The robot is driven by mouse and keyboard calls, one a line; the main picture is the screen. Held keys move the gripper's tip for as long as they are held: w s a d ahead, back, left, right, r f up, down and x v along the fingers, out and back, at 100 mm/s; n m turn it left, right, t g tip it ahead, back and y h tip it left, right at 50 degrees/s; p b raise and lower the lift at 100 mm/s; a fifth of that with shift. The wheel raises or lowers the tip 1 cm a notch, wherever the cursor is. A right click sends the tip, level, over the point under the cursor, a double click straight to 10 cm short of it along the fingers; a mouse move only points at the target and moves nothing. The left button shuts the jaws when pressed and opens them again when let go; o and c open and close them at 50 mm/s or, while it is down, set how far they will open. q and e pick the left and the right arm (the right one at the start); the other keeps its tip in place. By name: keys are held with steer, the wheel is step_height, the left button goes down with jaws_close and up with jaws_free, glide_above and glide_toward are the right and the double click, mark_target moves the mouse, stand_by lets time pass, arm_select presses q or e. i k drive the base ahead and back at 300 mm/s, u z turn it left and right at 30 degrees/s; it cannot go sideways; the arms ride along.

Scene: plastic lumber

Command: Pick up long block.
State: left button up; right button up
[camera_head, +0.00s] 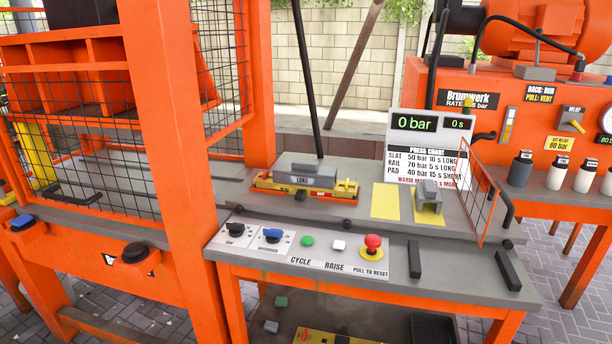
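The long block (311,173) is a grey bar with a label that appears to read "LONG". It lies flat in a yellow and orange holder (345,190) on the grey bench top, left of the pressure display. A smaller grey block (429,196) stands at a yellow marked patch to the right. Neither of my grippers can be made out in the head view, and nothing is seen touching the long block.
A black rod (308,85) rises behind the block. The control panel (330,262) with a red knob (373,242) is in front. An orange mesh guard (478,195) stands at right, and a thick orange post (180,150) at left. A yellow patch (386,202) is bare.

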mark_target(303, 173)
steer(key=u, duration=1.45)
steer(key=i, duration=0.85)
steer(key=z, duration=0.75)
